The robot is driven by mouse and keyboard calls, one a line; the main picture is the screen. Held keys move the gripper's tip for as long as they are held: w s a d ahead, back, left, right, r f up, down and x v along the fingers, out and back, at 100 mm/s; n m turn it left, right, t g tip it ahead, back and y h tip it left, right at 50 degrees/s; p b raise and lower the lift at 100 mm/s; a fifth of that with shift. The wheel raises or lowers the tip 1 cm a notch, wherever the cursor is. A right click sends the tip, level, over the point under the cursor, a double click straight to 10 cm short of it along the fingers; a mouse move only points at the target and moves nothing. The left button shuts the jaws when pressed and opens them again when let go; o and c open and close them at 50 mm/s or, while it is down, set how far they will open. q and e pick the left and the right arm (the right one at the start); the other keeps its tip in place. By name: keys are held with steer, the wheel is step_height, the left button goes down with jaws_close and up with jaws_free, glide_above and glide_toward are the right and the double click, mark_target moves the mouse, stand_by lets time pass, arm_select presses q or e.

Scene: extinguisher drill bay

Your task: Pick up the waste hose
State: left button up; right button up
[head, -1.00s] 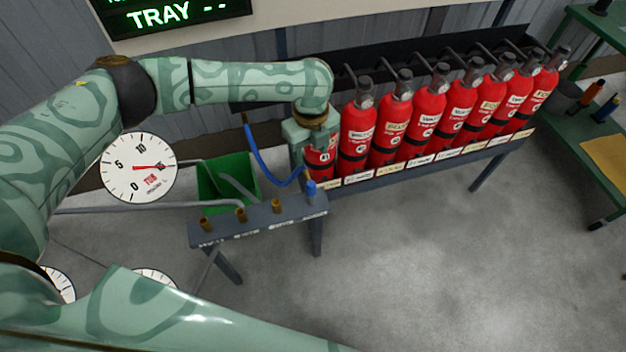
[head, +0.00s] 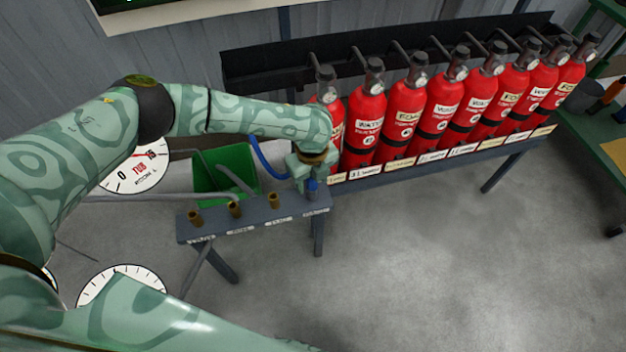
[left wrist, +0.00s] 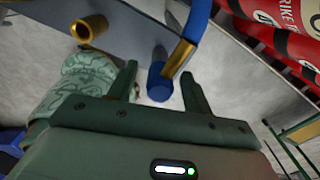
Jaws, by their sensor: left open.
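The waste hose (head: 265,162) is blue and loops up from behind the grey rack to its right end. Its blue end piece (head: 312,188) stands at that end, partly hidden by my left gripper (head: 309,177). In the left wrist view, the blue hose (left wrist: 198,20) has a brass fitting, and the blue end piece (left wrist: 159,84) shows between the tips of my open left gripper (left wrist: 157,86). I cannot tell whether the fingers touch it. My right gripper is not in view.
The grey rack (head: 255,222) carries three brass stubs (head: 235,209). A green bin (head: 222,172) is behind it. A row of red extinguishers (head: 405,122) stands close to the right of my left gripper. Gauges hang at left. The floor in front is clear.

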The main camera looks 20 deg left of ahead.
arm_select(q)
steer(key=shift+r, duration=0.15)
steer(key=shift+c, duration=0.3)
steer(key=c, duration=1)
steer(key=shift+r, duration=0.1)
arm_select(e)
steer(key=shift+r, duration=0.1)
